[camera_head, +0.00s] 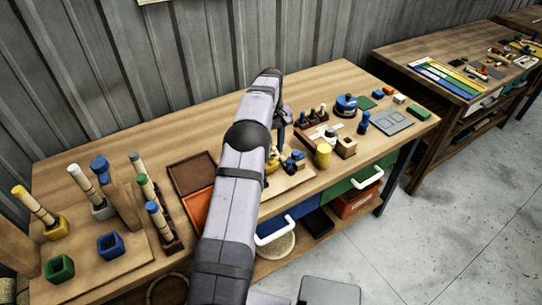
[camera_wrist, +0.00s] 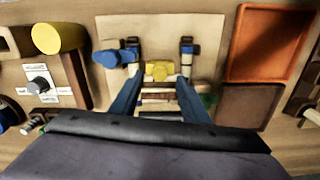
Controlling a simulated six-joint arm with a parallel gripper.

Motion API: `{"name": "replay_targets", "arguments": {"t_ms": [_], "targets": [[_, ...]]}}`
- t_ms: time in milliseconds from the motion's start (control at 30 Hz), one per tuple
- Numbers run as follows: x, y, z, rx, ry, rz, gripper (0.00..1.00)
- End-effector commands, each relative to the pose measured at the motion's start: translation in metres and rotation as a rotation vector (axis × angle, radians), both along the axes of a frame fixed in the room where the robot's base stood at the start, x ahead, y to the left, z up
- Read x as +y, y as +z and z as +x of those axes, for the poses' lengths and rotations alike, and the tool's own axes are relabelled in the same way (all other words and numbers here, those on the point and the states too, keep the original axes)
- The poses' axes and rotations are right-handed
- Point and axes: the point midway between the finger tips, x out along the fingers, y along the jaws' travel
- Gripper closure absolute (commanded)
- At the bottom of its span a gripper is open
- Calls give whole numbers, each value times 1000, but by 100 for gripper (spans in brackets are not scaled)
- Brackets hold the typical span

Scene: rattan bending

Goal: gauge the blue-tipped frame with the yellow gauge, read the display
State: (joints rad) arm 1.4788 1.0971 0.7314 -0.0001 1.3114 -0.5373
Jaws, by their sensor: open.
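My gripper (camera_wrist: 160,88) is open in the wrist view, its two blue fingers spread over a pale board (camera_wrist: 208,30). Wooden bars show between the fingers. Two blue-banded upright ends (camera_wrist: 187,47) stand just beyond them and seem to belong to the blue-tipped frame. A small yellow piece (camera_wrist: 159,70) lies between these ends, perhaps the yellow gauge; contact with the fingers cannot be told. A blue rounded piece (camera_wrist: 116,57) lies left of it. In the head view my arm hides most of this spot; a yellow bit (camera_head: 272,158) shows beside it. I cannot make out a display reading.
A yellow cylinder (camera_head: 323,156) and a wooden block (camera_head: 346,147) stand right of the board. An orange tray (camera_head: 197,212) and a brown tray (camera_head: 190,172) lie left of my arm. Tipped sticks stand further left, near a blue square cup (camera_head: 110,245). A grey panel (camera_head: 392,123) lies right.

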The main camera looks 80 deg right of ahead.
Motion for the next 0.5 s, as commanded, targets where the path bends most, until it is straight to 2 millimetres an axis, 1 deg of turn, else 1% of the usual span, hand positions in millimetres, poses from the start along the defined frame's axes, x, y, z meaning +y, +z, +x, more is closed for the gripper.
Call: {"name": "replay_targets", "arguments": {"t_ms": [100, 233, 333, 500], "targets": [[-1, 16, 0, 0, 0, -4, 58], [-1, 29, 0, 0, 0, -4, 58], [0, 34, 0, -1, 0, -1, 58], [0, 37, 0, -1, 0, -1, 58]]}}
